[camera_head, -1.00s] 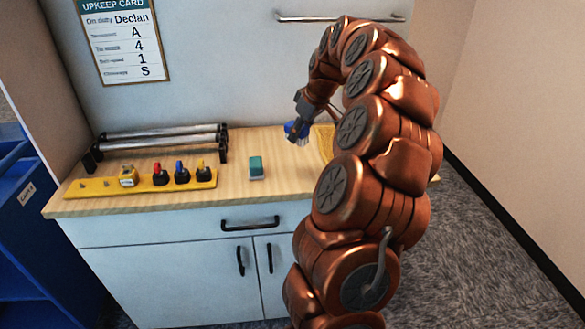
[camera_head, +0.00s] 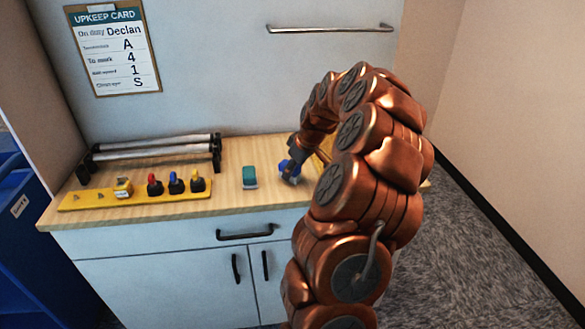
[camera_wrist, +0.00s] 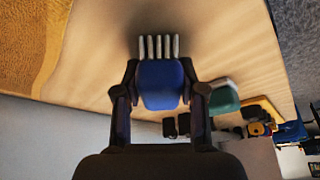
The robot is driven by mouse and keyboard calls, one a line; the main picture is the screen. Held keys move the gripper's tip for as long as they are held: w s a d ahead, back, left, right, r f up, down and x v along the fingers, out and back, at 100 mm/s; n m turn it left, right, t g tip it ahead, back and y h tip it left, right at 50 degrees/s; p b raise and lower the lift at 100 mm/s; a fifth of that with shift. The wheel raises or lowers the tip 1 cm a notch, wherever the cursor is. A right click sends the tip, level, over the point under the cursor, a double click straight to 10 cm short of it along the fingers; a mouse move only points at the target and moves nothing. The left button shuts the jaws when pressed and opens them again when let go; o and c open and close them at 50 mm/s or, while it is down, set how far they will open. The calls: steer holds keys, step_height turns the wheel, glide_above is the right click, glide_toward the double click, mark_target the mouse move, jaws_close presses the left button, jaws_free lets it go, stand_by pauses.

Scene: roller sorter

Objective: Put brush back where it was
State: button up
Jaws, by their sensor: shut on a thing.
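The brush (camera_wrist: 160,84) has a blue body and a row of pale bristle tufts. In the wrist view it sits between the two fingers of my gripper (camera_wrist: 159,95), which is shut on it. The bristles point toward the wooden counter top (camera_wrist: 225,45), with a shadow close by; I cannot tell whether they touch. In the head view the blue brush (camera_head: 288,166) shows at my gripper (camera_head: 291,172), low over the counter, right of a teal block (camera_head: 249,177). The arm partly hides a yellow area (camera_head: 325,149) on the counter, which the wrist view shows as a granular patch (camera_wrist: 62,50).
A yellow strip (camera_head: 88,201) at the counter's left carries several small coloured-top items. Metal rollers (camera_head: 155,147) lie behind it on black supports. An upkeep card (camera_head: 113,50) hangs on the wall. Bare wood (camera_head: 228,160) lies around the teal block.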

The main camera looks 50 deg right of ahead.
steer(key=shift+f, duration=0.1)
steer(key=o, duration=1.2)
